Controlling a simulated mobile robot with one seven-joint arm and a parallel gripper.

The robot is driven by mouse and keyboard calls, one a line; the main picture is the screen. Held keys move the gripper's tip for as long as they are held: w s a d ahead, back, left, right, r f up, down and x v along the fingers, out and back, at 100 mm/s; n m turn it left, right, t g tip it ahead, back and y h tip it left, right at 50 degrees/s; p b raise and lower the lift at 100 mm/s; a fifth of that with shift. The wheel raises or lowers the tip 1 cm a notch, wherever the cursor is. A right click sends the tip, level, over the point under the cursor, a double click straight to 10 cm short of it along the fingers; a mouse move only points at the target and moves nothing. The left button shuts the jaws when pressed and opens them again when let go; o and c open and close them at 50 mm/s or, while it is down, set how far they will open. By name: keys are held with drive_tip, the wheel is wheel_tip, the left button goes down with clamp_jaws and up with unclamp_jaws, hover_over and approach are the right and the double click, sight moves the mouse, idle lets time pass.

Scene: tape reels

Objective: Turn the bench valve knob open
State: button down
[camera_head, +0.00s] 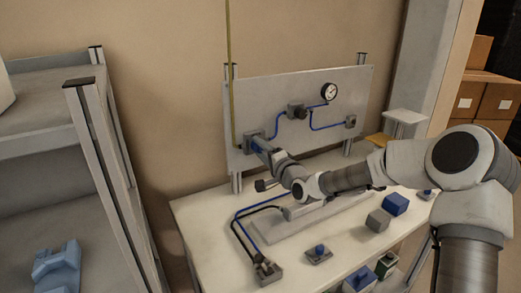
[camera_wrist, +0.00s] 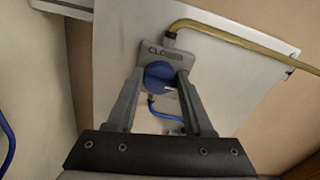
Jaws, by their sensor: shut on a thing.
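The valve knob is a round blue knob (camera_wrist: 160,76) with a small white mark, on a grey block mounted on the upright panel (camera_head: 290,88). In the wrist view the block's label (camera_wrist: 165,52) begins "CLO" and its end is blurred. My gripper (camera_wrist: 160,80) has one finger on each side of the knob and is shut on it. In the head view my gripper (camera_head: 259,144) reaches the panel's lower left, where my own arm partly hides the knob.
A yellow pipe (camera_head: 229,60) runs to the valve block. A gauge (camera_head: 329,91) and blue tubing are on the panel. The bench (camera_head: 200,215) below holds a blue-topped block (camera_head: 396,204), a grey block (camera_head: 378,220) and other fittings. A shelf rack (camera_head: 90,120) stands at left.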

drive_tip(key=shift+c, duration=1.5)
unclamp_jaws()
drive_tip(key=p+v, duration=0.1)
drive_tip(key=v, duration=1.6)
drive_tip(key=shift+s, duration=0.2)
drive_tip(key=shift+d, duration=0.15)
